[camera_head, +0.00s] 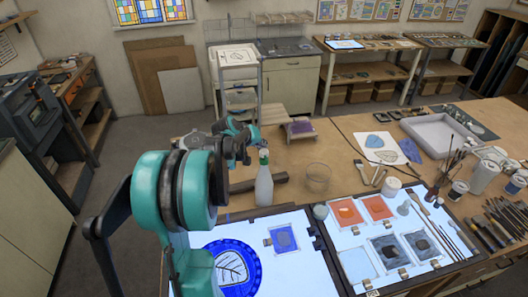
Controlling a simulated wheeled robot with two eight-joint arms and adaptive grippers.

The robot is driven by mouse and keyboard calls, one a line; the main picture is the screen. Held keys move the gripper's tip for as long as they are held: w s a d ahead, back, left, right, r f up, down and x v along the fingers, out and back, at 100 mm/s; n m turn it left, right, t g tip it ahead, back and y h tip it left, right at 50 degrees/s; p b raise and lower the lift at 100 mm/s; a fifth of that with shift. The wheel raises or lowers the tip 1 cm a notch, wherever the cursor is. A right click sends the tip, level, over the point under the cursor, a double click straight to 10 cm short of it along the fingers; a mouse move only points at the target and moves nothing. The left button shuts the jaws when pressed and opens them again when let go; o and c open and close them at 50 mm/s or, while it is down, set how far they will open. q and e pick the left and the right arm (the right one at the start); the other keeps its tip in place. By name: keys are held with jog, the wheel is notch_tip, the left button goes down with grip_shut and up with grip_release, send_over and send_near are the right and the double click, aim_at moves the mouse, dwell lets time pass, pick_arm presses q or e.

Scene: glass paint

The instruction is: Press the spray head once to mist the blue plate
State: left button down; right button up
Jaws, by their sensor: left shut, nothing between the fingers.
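A spray bottle (264,188) with a pale body and a green spray head (264,157) stands upright on the wooden table, just behind the light panel. The round blue plate (238,272), with a white leaf design, lies on the lit panel in front of it, partly hidden by my left arm. My left gripper (248,136) is shut and empty. In the picture it is just above and left of the spray head; I cannot tell whether it touches. My right gripper is out of view.
A blue square tile (284,238) lies on the lit panel (300,272). A clear glass (317,178) and a dark roll (243,185) are beside the bottle. Orange and grey tiles, brushes and jars crowd the right. A small wooden stand (286,124) is behind.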

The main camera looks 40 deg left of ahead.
aim_at(262, 152)
pick_arm(q)
jog(key=shift+f, duration=0.35)
jog(key=shift+f+b, duration=0.7)
jog(key=shift+b, duration=0.15)
dwell(0.6)
jog(key=shift+r, duration=0.15)
jog(key=shift+r+p, duration=0.75)
jog(key=shift+r, duration=0.3)
jog(key=shift+r+p, duration=1.65)
jog(key=shift+r, duration=0.85)
jog(key=shift+f, duration=0.1)
